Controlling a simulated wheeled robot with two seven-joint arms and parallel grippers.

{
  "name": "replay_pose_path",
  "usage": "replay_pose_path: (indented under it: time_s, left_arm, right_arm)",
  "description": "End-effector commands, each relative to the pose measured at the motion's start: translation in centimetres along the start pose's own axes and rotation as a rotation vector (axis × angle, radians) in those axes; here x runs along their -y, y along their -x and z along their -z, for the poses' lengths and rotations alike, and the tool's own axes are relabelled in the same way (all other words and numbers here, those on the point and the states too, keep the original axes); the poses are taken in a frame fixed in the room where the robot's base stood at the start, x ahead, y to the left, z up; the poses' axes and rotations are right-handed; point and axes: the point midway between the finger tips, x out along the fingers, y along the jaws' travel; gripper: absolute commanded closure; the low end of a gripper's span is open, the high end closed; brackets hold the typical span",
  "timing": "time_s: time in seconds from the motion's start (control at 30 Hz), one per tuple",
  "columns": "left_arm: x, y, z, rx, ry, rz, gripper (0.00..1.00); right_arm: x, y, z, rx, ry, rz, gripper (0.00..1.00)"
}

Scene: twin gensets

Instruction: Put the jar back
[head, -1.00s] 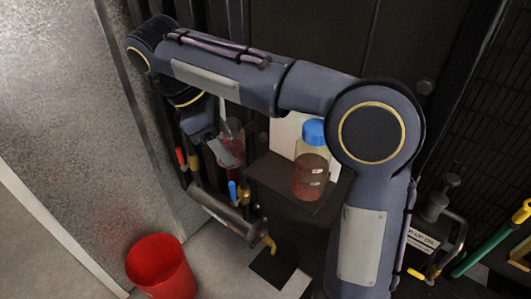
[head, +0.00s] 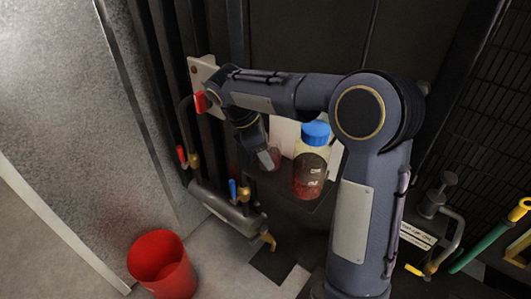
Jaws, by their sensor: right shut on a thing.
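My right arm reaches across from the lower right, and its gripper (head: 267,160) points down over the dark shelf. It is shut on a small clear jar (head: 274,156) with a reddish tint, mostly hidden behind the fingers. The jar is just left of a bottle with a blue cap and dark red contents (head: 310,170), which stands upright on the shelf (head: 300,203). I cannot tell whether the jar touches the shelf. My left gripper is not in view.
A pale panel (head: 285,132) stands behind the bottle. Pipes with red, blue and yellow handles (head: 233,190) run left of the shelf. A red bucket (head: 160,262) stands on the floor. A pump can (head: 437,205) is at right.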

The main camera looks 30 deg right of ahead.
Motion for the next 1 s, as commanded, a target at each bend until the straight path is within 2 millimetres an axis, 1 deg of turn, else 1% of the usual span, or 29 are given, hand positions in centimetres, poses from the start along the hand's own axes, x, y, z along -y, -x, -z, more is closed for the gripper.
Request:
replay_pose_path:
  time_s: [0.03,0.1,0.47,0.5,0.63,0.67,0.9,1.0]
  left_arm:
    - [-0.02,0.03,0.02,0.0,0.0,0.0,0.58]
    - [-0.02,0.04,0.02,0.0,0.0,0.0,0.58]
    - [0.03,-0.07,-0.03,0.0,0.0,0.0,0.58]
    - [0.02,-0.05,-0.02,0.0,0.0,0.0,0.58]
    - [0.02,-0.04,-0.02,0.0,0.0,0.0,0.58]
    - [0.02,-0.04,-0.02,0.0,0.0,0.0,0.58]
    - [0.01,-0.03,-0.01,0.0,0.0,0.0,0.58]
    - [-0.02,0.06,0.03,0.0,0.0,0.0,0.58]
  right_arm:
    - [0.02,-0.51,0.16,0.001,0.0,0.001,0.79]
    - [0.04,-0.88,0.31,0.0,0.0,0.001,0.79]
    - [0.03,-1.18,0.47,-0.001,-0.001,0.0,0.79]
    - [0.03,-1.18,0.47,-0.001,-0.001,0.0,0.47]
    - [0.03,-1.15,0.46,-0.001,-0.001,0.0,0.3]
    - [0.03,-1.15,0.46,-0.001,-0.001,0.0,0.28]
    - [0.03,-1.11,0.45,-0.001,-0.001,0.0,0.28]
    - [0.02,-0.7,0.35,-0.002,-0.001,-0.001,0.28]
